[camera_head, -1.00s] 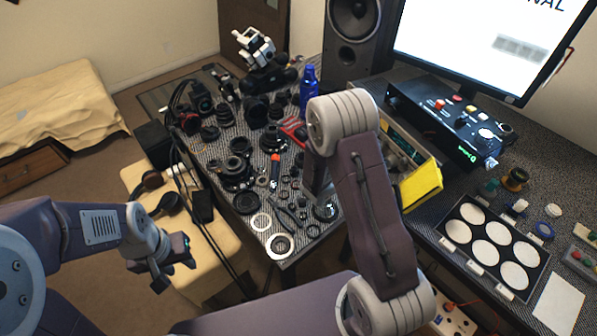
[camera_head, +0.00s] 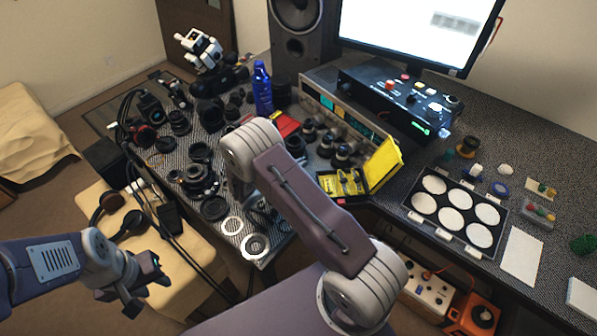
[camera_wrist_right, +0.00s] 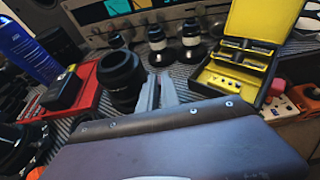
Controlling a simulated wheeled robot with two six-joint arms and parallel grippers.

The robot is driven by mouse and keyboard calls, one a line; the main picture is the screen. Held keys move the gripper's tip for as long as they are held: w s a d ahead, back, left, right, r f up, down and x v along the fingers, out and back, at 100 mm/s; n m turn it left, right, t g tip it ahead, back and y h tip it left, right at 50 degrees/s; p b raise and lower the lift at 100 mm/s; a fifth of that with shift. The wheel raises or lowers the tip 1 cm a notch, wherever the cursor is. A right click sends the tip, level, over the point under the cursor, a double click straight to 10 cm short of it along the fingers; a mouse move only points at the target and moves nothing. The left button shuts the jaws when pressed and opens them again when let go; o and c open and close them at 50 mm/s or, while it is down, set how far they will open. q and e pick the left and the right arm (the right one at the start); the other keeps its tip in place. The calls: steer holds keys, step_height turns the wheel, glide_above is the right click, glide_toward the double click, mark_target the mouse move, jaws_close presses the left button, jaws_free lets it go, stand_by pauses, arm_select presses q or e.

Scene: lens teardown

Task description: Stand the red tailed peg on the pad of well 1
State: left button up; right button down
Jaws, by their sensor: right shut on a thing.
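The black plate (camera_head: 412,215) with several round white pads lies on the right-hand desk in the head view. Its pads look bare, and I cannot read which well is 1. My right arm crosses the middle of the head view and hides its gripper there. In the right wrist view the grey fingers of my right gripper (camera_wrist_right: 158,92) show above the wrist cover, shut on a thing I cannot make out. I cannot pick out the red tailed peg. My left gripper (camera_head: 146,292) is open and empty at lower left, away from the plate.
An open yellow and black case (camera_head: 380,163) stands at the desk's near edge; it also shows in the right wrist view (camera_wrist_right: 262,25). A blue bottle (camera_head: 262,88) and many lens parts crowd the left table. A white card (camera_head: 522,256) lies right of the plate.

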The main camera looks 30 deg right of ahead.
step_height(320, 180, down, 4)
steer(key=shift+f, duration=0.1)
steer(key=shift+b, duration=0.35)
steer(key=c, duration=1.9)
jaws_free()
